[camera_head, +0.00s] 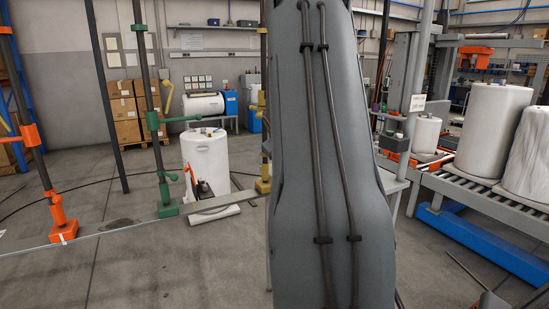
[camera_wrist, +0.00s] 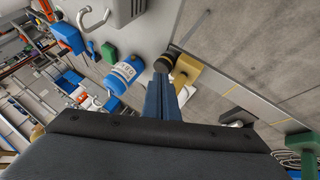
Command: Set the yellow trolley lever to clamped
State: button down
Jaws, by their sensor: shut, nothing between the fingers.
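The yellow trolley post (camera_head: 262,150) stands just left of my grey arm in the head view, partly hidden by it. Its yellow foot (camera_head: 263,186) shows at the floor rail. I cannot make out its lever or the lever's position. In the wrist view a yellow block (camera_wrist: 188,72) lies just beyond my gripper (camera_wrist: 164,72), beside a dark round part. My gripper's blue fingers are together and empty. Their tips appear close to the dark part; whether they touch it I cannot tell. The gripper is hidden behind my arm in the head view.
A green-footed post (camera_head: 166,208) and an orange-footed post (camera_head: 63,230) stand to the left along the floor rail. A white tank (camera_head: 205,160) stands behind. A roller conveyor (camera_head: 468,186) with white tanks is at right. A blue-and-white cylinder (camera_wrist: 125,74) shows in the wrist view.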

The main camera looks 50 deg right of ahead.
jog(key=shift+s+d+p, duration=0.1)
jog(key=shift+d+p, duration=0.55)
jog(key=shift+d, duration=0.45)
dwell(0.7)
jog(key=shift+w+a+b, duration=0.45)
jog(key=shift+w+b, duration=0.25)
